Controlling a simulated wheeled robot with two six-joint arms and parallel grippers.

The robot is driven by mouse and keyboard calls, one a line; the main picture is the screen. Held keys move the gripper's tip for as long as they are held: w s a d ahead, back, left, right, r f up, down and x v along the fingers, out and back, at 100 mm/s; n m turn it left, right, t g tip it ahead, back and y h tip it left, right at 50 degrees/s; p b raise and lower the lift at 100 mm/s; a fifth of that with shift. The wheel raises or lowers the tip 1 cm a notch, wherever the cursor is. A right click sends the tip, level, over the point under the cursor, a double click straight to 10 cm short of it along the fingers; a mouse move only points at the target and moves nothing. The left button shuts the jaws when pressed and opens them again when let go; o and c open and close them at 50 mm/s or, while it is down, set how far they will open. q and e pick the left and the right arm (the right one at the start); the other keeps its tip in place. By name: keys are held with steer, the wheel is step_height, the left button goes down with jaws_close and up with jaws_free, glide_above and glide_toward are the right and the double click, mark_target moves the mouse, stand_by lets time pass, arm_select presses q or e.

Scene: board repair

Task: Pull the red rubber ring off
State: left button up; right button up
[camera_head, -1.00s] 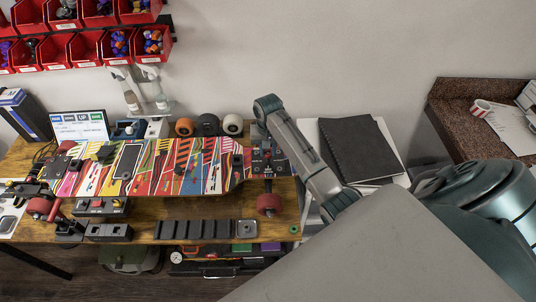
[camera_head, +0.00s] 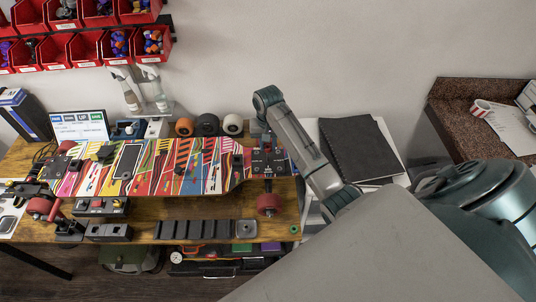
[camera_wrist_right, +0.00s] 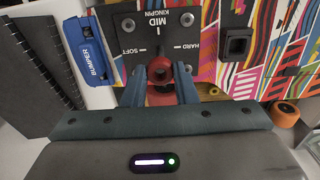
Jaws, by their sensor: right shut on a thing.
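The red rubber ring (camera_wrist_right: 160,70) is between the fingers of my right gripper (camera_wrist_right: 159,88) in the right wrist view. The gripper is shut on it, with a blue-grey finger on each side. The ring sits in front of a dark plate (camera_wrist_right: 160,38) marked MID, SOFT, HARD and KINGPIN. I cannot tell whether it is still around the kingpin. In the head view the colourful skateboard (camera_head: 205,172) lies across the bench, and my right arm reaches its right end. The ring is too small to make out there. My left gripper is not in view.
A blue block marked BUMPER (camera_wrist_right: 88,48) lies left of the plate in the wrist view. Loose wheels (camera_head: 208,124) stand behind the board. A black tray (camera_head: 194,230) lies at the bench front.

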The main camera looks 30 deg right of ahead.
step_height(320, 180, up, 7)
steer(key=shift+f, duration=0.15)
stand_by(0.5)
